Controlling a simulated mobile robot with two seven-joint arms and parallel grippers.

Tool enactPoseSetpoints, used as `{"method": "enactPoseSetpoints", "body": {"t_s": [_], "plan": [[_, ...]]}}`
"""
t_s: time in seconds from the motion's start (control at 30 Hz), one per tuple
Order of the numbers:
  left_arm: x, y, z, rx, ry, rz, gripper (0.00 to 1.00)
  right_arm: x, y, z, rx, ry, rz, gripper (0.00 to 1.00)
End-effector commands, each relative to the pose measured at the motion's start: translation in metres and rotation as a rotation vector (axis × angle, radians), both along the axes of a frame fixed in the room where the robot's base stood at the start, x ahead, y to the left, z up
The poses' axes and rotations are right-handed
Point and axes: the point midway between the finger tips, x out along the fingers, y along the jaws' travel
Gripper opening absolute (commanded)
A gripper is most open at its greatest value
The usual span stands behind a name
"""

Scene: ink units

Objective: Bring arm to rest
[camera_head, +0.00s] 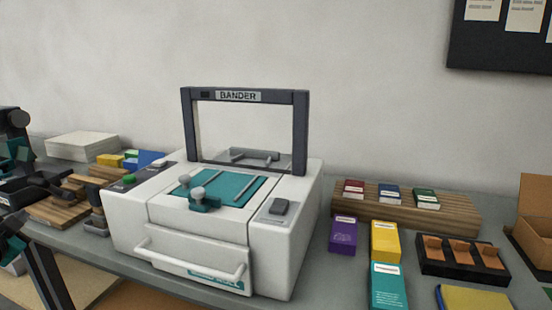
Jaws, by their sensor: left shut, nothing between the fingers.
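My left arm comes in at the left edge, with dark and teal links. Its left gripper (58,184) is shut and empty, over the wooden blocks left of the white machine. It is small and dark here, so its fingertips are hard to make out. The gripper appears apart from the white banding machine (130,215), which has a dark upright frame marked BANDER (300,130), a teal bed (235,187) and a front handle. My right gripper is not in view.
Wooden blocks (58,212) lie near the left gripper, with a white paper stack (82,146) behind. Right of the machine are a wooden rack (455,212) with small packs, purple (342,236), yellow (385,240) and teal (387,287) packs, a black tray (462,275) and a cardboard box (535,238).

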Motion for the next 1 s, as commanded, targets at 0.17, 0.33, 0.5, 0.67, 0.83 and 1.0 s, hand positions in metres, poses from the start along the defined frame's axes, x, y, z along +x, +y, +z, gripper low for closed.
{"method": "enactPoseSetpoints", "body": {"t_s": [0.17, 0.33, 0.5, 0.67, 0.83, 1.0], "plan": [[-0.016, -0.052, -0.083, -0.202, 0.105, -0.02, 0.0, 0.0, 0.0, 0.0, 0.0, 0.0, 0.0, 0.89], [-0.048, -0.135, -0.162, -0.328, 0.204, -0.113, 0.0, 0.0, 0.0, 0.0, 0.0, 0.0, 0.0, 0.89], [-0.105, -0.23, -0.228, -0.5, 0.302, -0.194, 0.0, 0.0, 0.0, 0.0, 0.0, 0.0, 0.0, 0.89], [-0.166, -0.312, -0.26, -0.68, 0.37, -0.236, 0.0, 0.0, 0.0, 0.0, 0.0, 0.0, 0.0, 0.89], [-0.224, -0.382, -0.266, -0.871, 0.412, -0.242, 0.0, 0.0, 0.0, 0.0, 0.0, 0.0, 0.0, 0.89], [-0.251, -0.404, -0.242, -0.953, 0.42, -0.22, 0.0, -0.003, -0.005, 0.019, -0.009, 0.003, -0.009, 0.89]]}}
